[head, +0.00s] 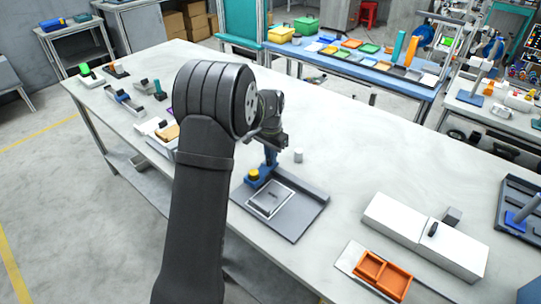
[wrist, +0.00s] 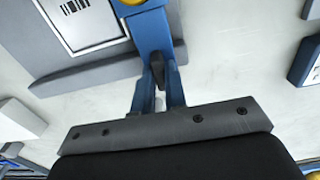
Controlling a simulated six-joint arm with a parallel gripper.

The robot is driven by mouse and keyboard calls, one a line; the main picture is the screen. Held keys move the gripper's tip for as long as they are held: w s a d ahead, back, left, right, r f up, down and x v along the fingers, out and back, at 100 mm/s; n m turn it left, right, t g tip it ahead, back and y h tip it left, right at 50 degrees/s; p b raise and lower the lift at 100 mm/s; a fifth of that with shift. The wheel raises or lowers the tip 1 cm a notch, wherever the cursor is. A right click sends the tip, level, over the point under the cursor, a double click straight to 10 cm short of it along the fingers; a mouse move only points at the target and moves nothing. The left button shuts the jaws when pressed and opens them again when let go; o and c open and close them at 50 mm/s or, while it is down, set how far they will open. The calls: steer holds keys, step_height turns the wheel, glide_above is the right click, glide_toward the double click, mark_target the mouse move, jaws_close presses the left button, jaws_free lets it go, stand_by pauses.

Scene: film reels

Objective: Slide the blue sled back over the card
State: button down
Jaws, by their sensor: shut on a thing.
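The blue sled (head: 263,177) sits at the far left end of a grey board (head: 300,222), with a yellow knob (head: 253,174) on it. The card (head: 269,200), pale-bordered with a grey centre, lies flat on the board on the near side of the sled. In the wrist view, the card (wrist: 82,22) shows print and a barcode, beside the blue sled (wrist: 150,32). My gripper (head: 270,155) is over the sled's far end. In the wrist view, my gripper (wrist: 159,68) is shut on a dark upright part of the sled. Part of the sled is hidden by the fingers.
A small white cylinder (head: 298,156) stands just right of my gripper. A raised grey ledge runs along the board's far right side. A long white box (head: 425,235) and an orange tray (head: 383,275) are to the right. Several small items lie at the left end of the table.

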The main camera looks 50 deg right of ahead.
steer(key=s, duration=1.8)
steer(key=shift+s, duration=0.2)
steer(key=c, duration=1.5)
jaws_free()
steer(key=shift+s, duration=0.15)
steer(key=shift+o, duration=0.2)
steer(key=shift+r, duration=0.6)
step_height(320, 180, up, 16)
steer(key=shift+r, duration=0.15)
